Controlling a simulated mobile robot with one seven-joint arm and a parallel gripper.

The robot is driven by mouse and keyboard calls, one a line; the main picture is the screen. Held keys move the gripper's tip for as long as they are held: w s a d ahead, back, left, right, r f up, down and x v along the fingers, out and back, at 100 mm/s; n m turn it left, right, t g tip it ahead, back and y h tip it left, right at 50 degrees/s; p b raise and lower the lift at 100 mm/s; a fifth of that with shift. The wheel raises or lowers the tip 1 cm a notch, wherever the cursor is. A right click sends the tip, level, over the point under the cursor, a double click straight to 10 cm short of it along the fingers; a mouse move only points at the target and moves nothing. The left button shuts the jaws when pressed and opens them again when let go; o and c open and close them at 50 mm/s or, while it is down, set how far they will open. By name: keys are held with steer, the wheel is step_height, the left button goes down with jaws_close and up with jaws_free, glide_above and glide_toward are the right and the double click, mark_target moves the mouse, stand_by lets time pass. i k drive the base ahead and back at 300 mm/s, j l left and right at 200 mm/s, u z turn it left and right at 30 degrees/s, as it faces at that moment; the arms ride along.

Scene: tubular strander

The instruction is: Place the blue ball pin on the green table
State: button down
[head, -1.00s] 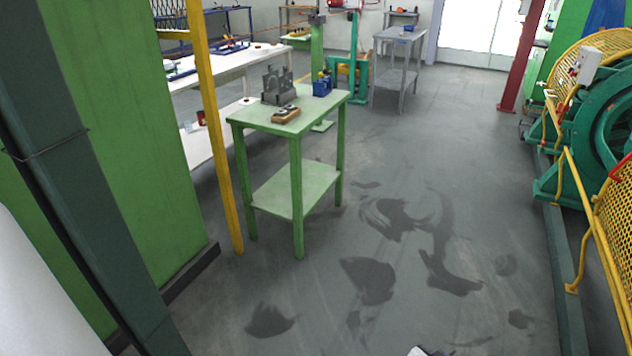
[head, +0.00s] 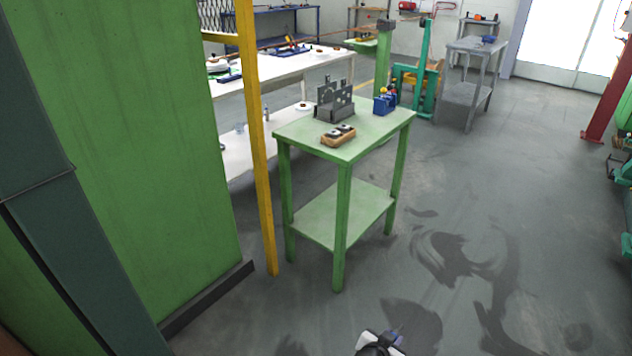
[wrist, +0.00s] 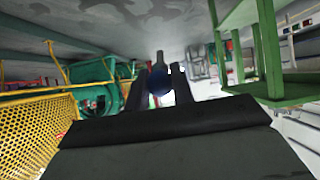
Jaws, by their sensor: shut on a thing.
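My gripper (wrist: 158,84) is shut on the blue ball pin (wrist: 159,80), whose round dark-blue end shows between the fingers. In the head view my gripper (head: 382,344) is at the bottom edge, in front of the table and apart from it. The pin is hard to make out there.
A grey metal fixture (head: 335,101), a wooden block with dark pieces (head: 338,136) and a blue bin (head: 384,104) stand on the table. A yellow post (head: 257,150) and green cabinet (head: 160,140) are at left. The floor in front and right is clear.

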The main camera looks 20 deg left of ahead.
mark_target(367, 132)
steer(key=i+l+u, duration=0.25)
steer(key=i, duration=0.15)
steer(key=i+l+u, duration=0.45)
steer(key=i+l, duration=1.25)
